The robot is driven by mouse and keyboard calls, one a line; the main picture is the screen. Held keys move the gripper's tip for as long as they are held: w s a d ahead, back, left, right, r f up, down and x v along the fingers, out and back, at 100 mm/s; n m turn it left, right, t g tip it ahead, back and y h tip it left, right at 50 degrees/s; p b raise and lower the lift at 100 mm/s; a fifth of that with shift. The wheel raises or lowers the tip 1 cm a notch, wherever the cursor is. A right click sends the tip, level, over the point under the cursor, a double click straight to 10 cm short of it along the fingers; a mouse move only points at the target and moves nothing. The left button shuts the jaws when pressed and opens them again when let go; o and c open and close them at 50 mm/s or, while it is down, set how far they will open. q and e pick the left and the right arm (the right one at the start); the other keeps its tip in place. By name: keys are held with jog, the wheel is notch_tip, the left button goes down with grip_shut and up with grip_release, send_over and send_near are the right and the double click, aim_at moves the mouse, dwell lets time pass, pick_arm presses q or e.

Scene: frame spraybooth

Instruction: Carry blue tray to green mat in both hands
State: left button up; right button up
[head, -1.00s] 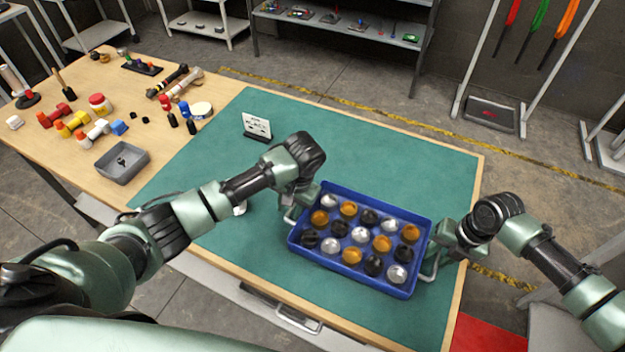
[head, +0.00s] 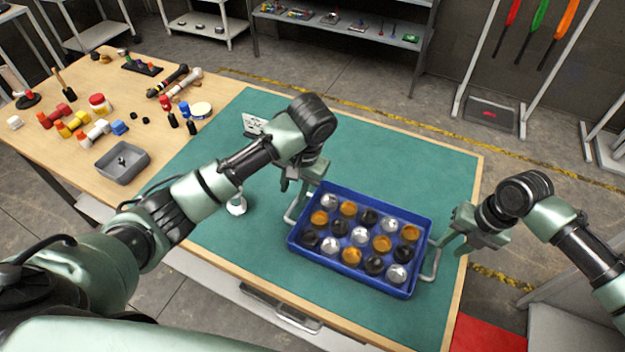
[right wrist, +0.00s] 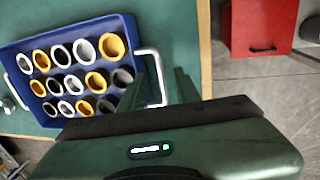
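The blue tray (head: 345,264) lies flat on the green mat (head: 400,150), filled with several orange, black and silver round pieces. It also shows in the right wrist view (right wrist: 20,78). Metal handles stand at its left end (head: 291,214) and right end (head: 433,268). My left gripper (head: 293,186) is open and empty, just above the left handle. My right gripper (head: 447,244) is open, beside and above the right handle.
A small white object (head: 237,206) stands on the mat left of the tray. A white card (head: 252,124) stands behind my left arm. A grey bin (head: 122,163) and several coloured parts are on the bare wood at left. The mat behind the tray is clear.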

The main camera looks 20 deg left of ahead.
jog(key=r, duration=0.3)
jog(key=d+r, duration=0.1)
jog(key=r, duration=0.1)
jog(key=shift+s+f, duration=0.1)
dwell(0.4)
